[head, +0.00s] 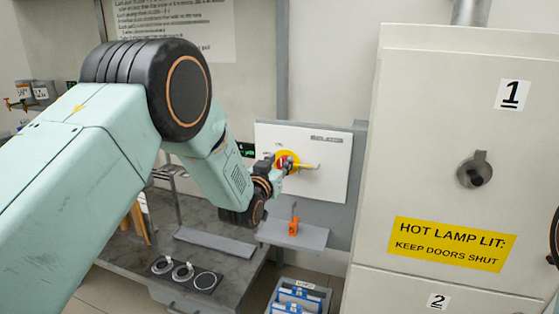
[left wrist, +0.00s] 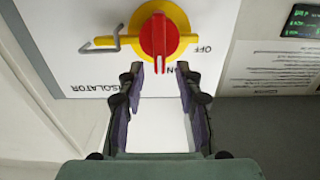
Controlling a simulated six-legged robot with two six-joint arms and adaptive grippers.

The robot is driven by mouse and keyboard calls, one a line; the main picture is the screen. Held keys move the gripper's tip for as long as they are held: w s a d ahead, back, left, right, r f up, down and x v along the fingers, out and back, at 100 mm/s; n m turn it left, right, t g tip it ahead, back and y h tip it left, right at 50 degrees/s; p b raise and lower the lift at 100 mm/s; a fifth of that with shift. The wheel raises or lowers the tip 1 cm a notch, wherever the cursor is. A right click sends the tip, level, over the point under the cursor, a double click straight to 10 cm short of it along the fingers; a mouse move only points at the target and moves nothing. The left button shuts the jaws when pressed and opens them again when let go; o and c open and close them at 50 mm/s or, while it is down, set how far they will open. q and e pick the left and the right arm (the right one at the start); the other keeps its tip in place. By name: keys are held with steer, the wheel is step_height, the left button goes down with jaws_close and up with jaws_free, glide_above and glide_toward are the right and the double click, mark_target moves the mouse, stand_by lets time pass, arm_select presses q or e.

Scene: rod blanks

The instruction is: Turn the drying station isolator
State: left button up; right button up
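The isolator (head: 294,158) is a red handle on a round yellow plate, mounted on a white panel (head: 325,175). In the left wrist view the panel lettering is upside down; the red handle (left wrist: 159,42) points down at the partly covered ON label, with OFF to the right. A yellow bar with a bent grey hook (left wrist: 112,38) sticks out at the left of the plate. My left gripper (left wrist: 160,72) is open, its fingers apart on either side just below the handle's tip. In the head view my left gripper (head: 279,172) partly hides the isolator.
A small grey shelf (head: 310,238) below the panel holds an orange object (head: 293,226). A pale cabinet (head: 430,130) with a yellow hot lamp sign stands close at right. A bin (head: 298,296) sits below; a dark bench (head: 215,280) is at left.

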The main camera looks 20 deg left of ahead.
arm_select(q)
steer(key=shift+w+d, duration=0.2)
steer(key=shift+w, duration=0.35)
steer(key=shift+w+a, duration=0.25)
steer(key=shift+a, duration=0.05)
steer(key=shift+d, duration=0.25)
steer(key=c, duration=0.4)
steer(key=shift+a, duration=0.2)
jaws_close()
